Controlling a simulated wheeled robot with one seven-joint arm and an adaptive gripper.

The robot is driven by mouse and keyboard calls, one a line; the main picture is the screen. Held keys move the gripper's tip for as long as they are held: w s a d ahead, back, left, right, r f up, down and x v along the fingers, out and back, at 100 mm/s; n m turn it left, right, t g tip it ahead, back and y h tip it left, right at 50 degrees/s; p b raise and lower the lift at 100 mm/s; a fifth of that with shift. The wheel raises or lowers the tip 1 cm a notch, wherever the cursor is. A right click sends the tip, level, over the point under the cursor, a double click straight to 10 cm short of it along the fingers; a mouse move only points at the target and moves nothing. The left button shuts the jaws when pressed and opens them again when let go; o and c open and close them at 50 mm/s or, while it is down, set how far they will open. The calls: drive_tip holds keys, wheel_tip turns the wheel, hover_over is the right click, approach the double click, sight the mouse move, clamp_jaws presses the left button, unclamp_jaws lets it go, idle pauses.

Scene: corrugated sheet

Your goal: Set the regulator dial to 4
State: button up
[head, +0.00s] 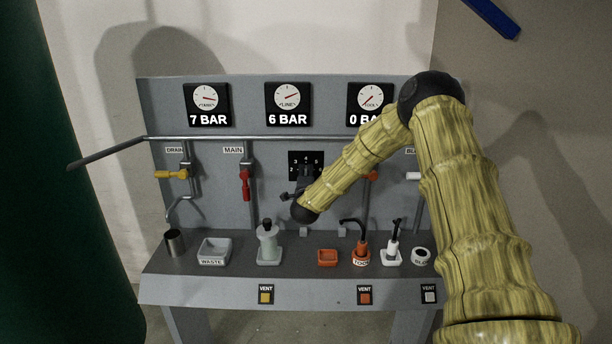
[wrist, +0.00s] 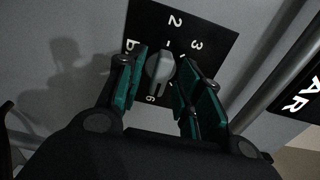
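The regulator dial has a grey knob (wrist: 160,70) on a black number plate (wrist: 150,22). The plate also shows in the head view (head: 306,158), with 2, 3, 4 and 5 readable and its lower part hidden by my gripper. My gripper (wrist: 163,82) is at the plate with its green-padded fingers apart, one on each side of the knob. Gaps show between the pads and the knob, so it looks open and not clamped. In the head view my gripper (head: 302,188) is dark and small. Which number the knob points to cannot be told.
Gauges above read 7 BAR (head: 208,105), 6 BAR (head: 288,105) and 0 BAR (head: 366,92), the last partly hidden by my arm. A red valve handle (head: 245,184) and a yellow one (head: 171,174) are left. A pipe (head: 270,138) crosses above the dial. Bottles and trays stand on the shelf below.

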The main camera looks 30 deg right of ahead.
clamp_jaws()
drive_tip(key=shift+f+n+b, duration=0.1)
drive_tip(key=shift+n+b, duration=0.2)
drive_tip(key=shift+b, duration=0.1)
drive_tip(key=shift+n+b, duration=4.85)
drive_tip(key=shift+n, duration=3.75)
drive_tip(key=shift+f, duration=0.1)
